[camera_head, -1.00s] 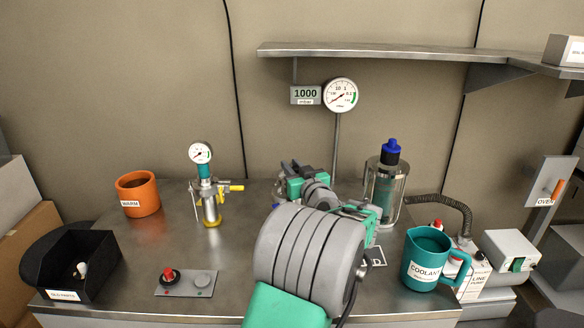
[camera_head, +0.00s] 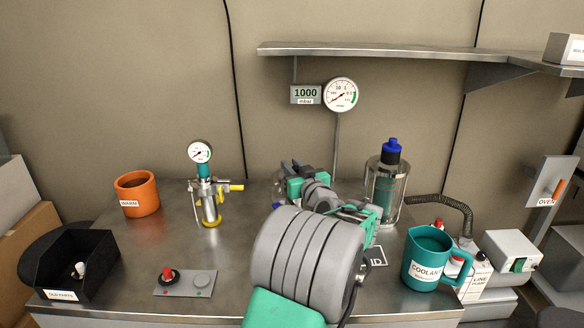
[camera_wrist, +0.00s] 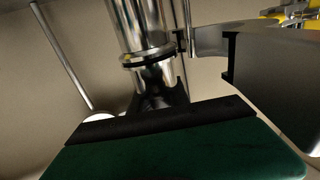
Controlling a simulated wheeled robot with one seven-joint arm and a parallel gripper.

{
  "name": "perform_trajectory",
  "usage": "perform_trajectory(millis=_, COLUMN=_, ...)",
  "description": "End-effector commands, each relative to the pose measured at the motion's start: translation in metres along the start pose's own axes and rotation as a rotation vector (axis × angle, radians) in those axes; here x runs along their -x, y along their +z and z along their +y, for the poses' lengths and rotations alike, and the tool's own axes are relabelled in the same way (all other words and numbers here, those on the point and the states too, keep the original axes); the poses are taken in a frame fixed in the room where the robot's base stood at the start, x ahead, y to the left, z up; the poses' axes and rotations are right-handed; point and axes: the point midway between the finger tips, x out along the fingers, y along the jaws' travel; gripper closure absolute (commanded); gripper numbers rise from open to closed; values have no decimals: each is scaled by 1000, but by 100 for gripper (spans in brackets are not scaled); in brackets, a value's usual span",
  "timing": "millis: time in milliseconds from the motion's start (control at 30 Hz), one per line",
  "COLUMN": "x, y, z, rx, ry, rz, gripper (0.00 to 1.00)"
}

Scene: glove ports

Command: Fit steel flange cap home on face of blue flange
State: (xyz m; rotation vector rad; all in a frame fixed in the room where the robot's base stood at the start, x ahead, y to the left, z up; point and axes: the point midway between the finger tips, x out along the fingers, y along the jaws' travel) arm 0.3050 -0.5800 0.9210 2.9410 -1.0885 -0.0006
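My gripper (camera_head: 291,168) is at the middle back of the bench, pointing away from the head camera. My arm hides most of what lies in front of it. A small blue bit (camera_head: 278,205) shows low beside the gripper's left side; I cannot tell whether it is the blue flange. In the wrist view, a shiny steel tube (camera_wrist: 138,25) with a steel collar (camera_wrist: 148,55) stands above a dark part. A green body with a black edge fills the bottom of that view. I cannot make out the steel flange cap, or whether the fingers hold it.
A gauge column (camera_head: 207,195) with yellow handles stands left of the gripper, a glass vessel (camera_head: 387,190) with a blue-topped bottle right. A teal coolant jug (camera_head: 425,258), orange mug (camera_head: 137,193), black parts bin (camera_head: 75,262) and button plate (camera_head: 185,283) also stand there.

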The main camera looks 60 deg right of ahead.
Motion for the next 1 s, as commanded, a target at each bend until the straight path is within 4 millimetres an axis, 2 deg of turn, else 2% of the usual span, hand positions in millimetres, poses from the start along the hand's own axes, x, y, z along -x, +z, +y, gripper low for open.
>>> perform_trajectory(millis=33, x=0, y=0, z=0, rx=0, ry=0, rz=0, gripper=76)
perform_trajectory(millis=300, x=0, y=1, z=0, rx=-1, ry=0, rz=-1, gripper=54)
perform_trajectory(millis=600, x=3, y=1, z=0, rx=-1, ry=1, rz=-2, gripper=53)
perform_trajectory(millis=667, x=10, y=1, z=1, rx=-2, ry=3, rz=-2, gripper=53)
perform_trajectory(millis=900, x=59, y=1, z=2, rx=-2, ry=5, rz=-1, gripper=53)
perform_trajectory(millis=1000, x=72, y=1, z=1, rx=-2, ry=2, rz=-2, gripper=53)
